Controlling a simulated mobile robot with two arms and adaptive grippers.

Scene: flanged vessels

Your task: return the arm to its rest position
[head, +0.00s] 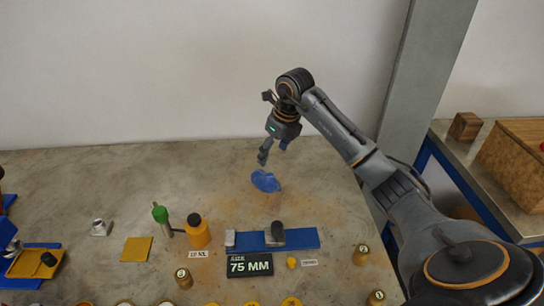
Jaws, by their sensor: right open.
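My right arm comes in from the right and reaches up over the back of the worktable (195,165). Its gripper (273,152) hangs with the fingers down, open and with nothing seen between them. A crumpled blue item (265,181) lies on the table just below the fingertips in the picture; a gap shows between them. I do not make out my left gripper.
A blue rail (300,239) with grey blocks stands behind a "75 MM" sign (250,265). A side bench (470,165) holds wooden boxes. The table's back left is clear.

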